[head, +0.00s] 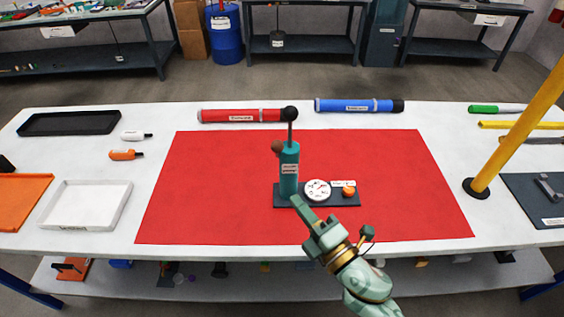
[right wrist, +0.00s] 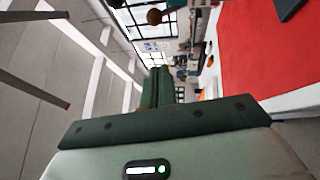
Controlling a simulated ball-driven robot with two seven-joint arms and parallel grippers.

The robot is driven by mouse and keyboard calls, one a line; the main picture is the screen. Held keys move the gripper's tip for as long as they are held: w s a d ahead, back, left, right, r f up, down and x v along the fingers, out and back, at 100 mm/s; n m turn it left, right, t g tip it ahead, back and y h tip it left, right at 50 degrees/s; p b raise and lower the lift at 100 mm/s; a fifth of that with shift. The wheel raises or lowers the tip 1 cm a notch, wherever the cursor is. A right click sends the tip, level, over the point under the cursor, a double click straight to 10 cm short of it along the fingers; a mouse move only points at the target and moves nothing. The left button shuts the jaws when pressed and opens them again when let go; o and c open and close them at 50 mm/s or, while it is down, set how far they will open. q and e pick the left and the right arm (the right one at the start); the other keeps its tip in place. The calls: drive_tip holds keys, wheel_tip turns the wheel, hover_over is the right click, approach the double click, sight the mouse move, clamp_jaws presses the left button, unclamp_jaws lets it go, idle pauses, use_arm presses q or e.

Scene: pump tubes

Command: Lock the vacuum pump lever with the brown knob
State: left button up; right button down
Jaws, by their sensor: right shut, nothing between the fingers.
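The vacuum pump (head: 289,172) stands upright on a dark base plate (head: 345,201) on the red mat. It has a teal body and a thin rod with a black ball (head: 289,113) on top. The brown knob (head: 278,147) sticks out at the upper left of the body. In the right wrist view a brown knob (right wrist: 154,16) shows at the top edge. My right gripper (head: 297,203) is shut and empty, in front of the pump's lower part and below the brown knob; I cannot tell whether it touches the base. My left gripper is not in view.
A gauge (head: 317,190) and an orange knob (head: 349,192) sit on the base plate. A red tube (head: 235,116) and a blue tube (head: 352,105) lie behind the mat (head: 400,165). A yellow post (head: 519,130) stands at the right. The mat's left half is clear.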

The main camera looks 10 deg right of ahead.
sight(277, 151)
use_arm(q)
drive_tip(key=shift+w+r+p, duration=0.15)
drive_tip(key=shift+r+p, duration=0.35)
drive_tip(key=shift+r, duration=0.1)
use_arm(e)
drive_tip(key=w+a+r, duration=0.2)
drive_tip(key=w, duration=0.8)
drive_tip(key=shift+w+a, duration=0.2)
drive_tip(key=shift+w, duration=0.15)
